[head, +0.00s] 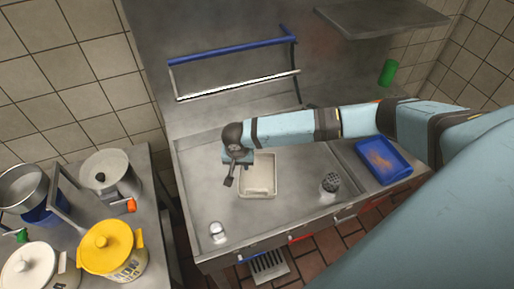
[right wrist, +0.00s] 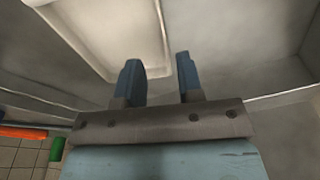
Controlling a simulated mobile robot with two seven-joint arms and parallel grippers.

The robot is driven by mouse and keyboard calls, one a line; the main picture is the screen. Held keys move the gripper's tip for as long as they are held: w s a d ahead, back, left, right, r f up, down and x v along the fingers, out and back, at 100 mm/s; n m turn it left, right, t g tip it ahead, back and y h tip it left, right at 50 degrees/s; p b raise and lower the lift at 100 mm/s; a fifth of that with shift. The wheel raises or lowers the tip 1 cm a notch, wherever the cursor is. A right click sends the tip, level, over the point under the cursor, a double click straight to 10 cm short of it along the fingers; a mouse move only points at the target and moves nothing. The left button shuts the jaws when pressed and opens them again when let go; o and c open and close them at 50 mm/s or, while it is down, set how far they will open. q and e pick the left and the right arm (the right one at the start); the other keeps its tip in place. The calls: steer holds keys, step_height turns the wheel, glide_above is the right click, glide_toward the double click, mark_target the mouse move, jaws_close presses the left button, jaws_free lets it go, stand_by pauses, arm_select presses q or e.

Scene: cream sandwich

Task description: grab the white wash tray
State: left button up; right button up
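The white wash tray (head: 258,176) is a rectangular, cream-white shallow tray standing in the steel sink area in the head view. In the right wrist view the tray (right wrist: 110,32) fills the upper left part, beyond the fingers. My right gripper (head: 230,181) is at the tray's left side in the head view, pointing down. In the right wrist view my right gripper (right wrist: 158,72) shows two fingers apart with nothing between them. I cannot tell from these views whether a finger touches the tray. My left gripper does not show.
A grater-like container (head: 329,187) and a blue tray (head: 382,160) are to the right. A small shaker (head: 217,232) stands front left. A yellow pot (head: 112,249) and several other pots crowd the left counter. A rack with a blue bar (head: 230,50) hangs behind.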

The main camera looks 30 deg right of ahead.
mark_target(240, 173)
steer(key=shift+w+d+f+p, duration=0.1)
steer(key=shift+w+f, duration=0.1)
steer(key=shift+f, duration=0.95)
steer(key=shift+w+d+f+p, duration=0.1)
steer(key=shift+w+f, duration=0.15)
steer(key=shift+f, duration=0.85)
steer(key=shift+w+f+p, duration=0.1)
steer(key=shift+w+f, duration=0.1)
steer(key=shift+f, duration=0.95)
jaws_close()
